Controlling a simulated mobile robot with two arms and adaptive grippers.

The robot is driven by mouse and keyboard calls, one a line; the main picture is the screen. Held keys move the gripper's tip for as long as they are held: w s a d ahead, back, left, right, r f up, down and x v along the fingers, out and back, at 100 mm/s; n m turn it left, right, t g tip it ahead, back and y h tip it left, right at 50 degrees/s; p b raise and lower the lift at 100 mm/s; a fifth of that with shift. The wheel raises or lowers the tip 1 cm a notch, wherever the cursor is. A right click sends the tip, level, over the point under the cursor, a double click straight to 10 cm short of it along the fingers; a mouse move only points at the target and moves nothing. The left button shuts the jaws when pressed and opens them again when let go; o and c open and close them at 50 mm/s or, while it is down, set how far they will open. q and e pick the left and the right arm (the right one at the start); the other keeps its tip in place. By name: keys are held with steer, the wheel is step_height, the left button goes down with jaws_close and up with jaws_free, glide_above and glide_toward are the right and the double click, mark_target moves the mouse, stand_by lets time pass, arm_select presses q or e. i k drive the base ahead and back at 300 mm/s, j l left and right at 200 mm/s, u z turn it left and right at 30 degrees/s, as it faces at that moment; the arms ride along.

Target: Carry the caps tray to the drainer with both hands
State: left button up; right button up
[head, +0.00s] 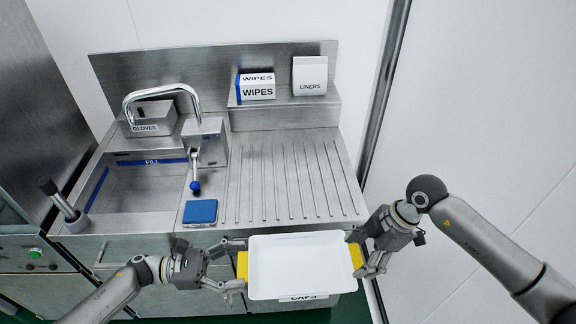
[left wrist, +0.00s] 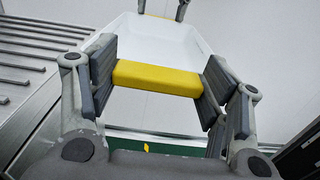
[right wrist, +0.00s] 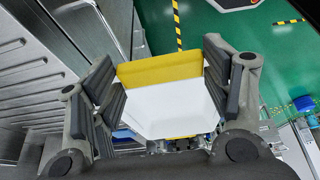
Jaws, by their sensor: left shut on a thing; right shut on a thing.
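The caps tray (head: 297,266) is white with yellow end handles and a label reading CAPS on its front. It is held in the air in front of the counter. My left gripper (head: 240,268) is shut on its left yellow handle, which shows between the fingers in the left wrist view (left wrist: 157,77). My right gripper (head: 357,256) is shut on the right yellow handle, which shows in the right wrist view (right wrist: 160,70). The tray looks empty. The ribbed steel drainer (head: 290,180) lies just behind the tray, right of the sink, and its surface is clear.
The sink basin (head: 145,190) with a tap (head: 160,92) is left of the drainer. A blue sponge-like block (head: 200,212) lies at the drainer's front left. A wipes box (head: 256,88) and a liners pack (head: 309,76) stand on the back shelf. A wall is at right.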

mark_target(290, 192)
steer(key=i, duration=0.95)
